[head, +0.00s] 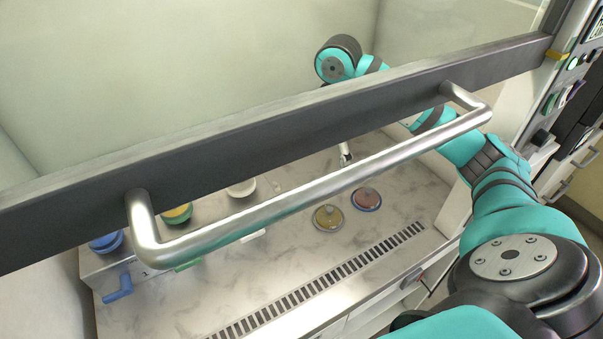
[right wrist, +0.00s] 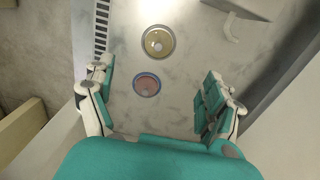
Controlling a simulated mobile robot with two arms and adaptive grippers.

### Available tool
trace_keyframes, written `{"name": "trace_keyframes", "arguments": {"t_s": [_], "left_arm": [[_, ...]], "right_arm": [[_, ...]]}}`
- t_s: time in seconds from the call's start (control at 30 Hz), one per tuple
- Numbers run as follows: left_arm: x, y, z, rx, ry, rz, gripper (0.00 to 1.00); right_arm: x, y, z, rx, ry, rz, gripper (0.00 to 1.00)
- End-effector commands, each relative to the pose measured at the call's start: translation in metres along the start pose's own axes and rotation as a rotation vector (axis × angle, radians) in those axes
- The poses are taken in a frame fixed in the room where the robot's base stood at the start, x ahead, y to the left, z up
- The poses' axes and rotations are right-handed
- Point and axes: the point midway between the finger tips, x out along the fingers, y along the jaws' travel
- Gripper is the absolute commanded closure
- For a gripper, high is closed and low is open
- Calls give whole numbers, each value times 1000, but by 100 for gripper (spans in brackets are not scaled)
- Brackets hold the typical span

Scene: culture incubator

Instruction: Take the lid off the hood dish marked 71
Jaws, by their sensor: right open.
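Two round dishes sit on the hood's marbled floor. One is yellow (head: 328,217), and the other is reddish with a blue rim (head: 366,198). Each seems to have a lid with a pale knob in the middle. No number is legible, so I cannot tell which is marked 71. In the right wrist view, my right gripper (right wrist: 158,74) is open and empty. The reddish dish (right wrist: 147,84) shows between its spread fingers, and the yellow dish (right wrist: 157,42) lies beyond. In the head view the sash partly hides my right arm. My left gripper is not in view.
The hood's sash with its metal handle (head: 310,185) crosses the head view. A slotted vent (head: 320,283) runs along the front. Blue, yellow-green and white items (head: 241,188) stand at the left, partly hidden. The floor around the two dishes is clear.

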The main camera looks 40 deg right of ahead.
Motion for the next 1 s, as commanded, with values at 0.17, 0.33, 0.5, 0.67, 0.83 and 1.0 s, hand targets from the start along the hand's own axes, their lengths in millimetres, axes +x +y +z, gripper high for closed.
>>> {"name": "trace_keyframes", "arguments": {"t_s": [0.17,0.33,0.5,0.67,0.83,1.0], "left_arm": [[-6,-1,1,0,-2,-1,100],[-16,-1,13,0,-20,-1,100],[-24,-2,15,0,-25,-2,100],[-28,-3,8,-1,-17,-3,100],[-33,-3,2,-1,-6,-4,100],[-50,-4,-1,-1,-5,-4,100]], "right_arm": [[21,0,-2,-2,7,-5,14],[57,0,-2,-1,5,-5,14],[92,-1,-1,-1,4,-5,14],[112,-2,-2,0,4,-9,14],[122,-3,-1,-1,3,-9,14],[145,-3,1,1,1,-4,14]]}}
